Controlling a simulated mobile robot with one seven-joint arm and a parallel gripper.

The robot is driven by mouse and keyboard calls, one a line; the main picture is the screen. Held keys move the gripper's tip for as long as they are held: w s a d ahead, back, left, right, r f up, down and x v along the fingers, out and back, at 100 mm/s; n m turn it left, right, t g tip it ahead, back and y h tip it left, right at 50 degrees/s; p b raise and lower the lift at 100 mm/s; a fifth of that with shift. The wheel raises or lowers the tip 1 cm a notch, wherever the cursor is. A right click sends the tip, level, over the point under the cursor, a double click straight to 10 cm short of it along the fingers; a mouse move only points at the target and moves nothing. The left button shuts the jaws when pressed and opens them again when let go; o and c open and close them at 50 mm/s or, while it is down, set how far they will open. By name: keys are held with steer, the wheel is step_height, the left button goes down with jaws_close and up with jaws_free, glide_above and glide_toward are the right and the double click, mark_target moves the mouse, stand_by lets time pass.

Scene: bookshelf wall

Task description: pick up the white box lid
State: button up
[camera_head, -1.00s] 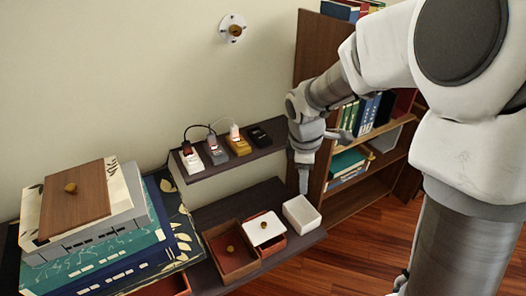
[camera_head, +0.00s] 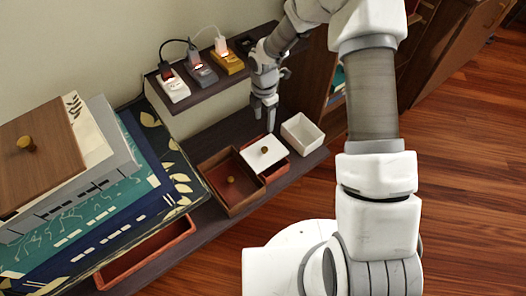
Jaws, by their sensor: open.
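The white box lid (camera_head: 258,157) is a flat white square with a small gold knob. It rests tilted on a small reddish-brown box (camera_head: 274,173) on the lower dark shelf. An open white box (camera_head: 302,134) stands to its right. My gripper (camera_head: 264,125) points down just behind and above the lid, in front of the upper shelf. Its fingers are apart with nothing between them. Whether a fingertip touches the lid's far edge cannot be told.
A brown box (camera_head: 229,184) with a gold knob inside stands left of the lid. The upper shelf (camera_head: 204,89) holds plugged-in gadgets close behind my gripper. A large book stack (camera_head: 82,190) fills the left. A bookcase stands right; wooden floor (camera_head: 450,180) is open.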

mark_target(264, 149)
step_height(264, 149, down, 16)
steer(key=b, duration=0.5)
steer(key=shift+d+f+b, duration=0.1)
steer(key=shift+f+b, duration=0.15)
steer(key=shift+b, duration=0.05)
steer(key=shift+r, duration=0.1)
jaws_close()
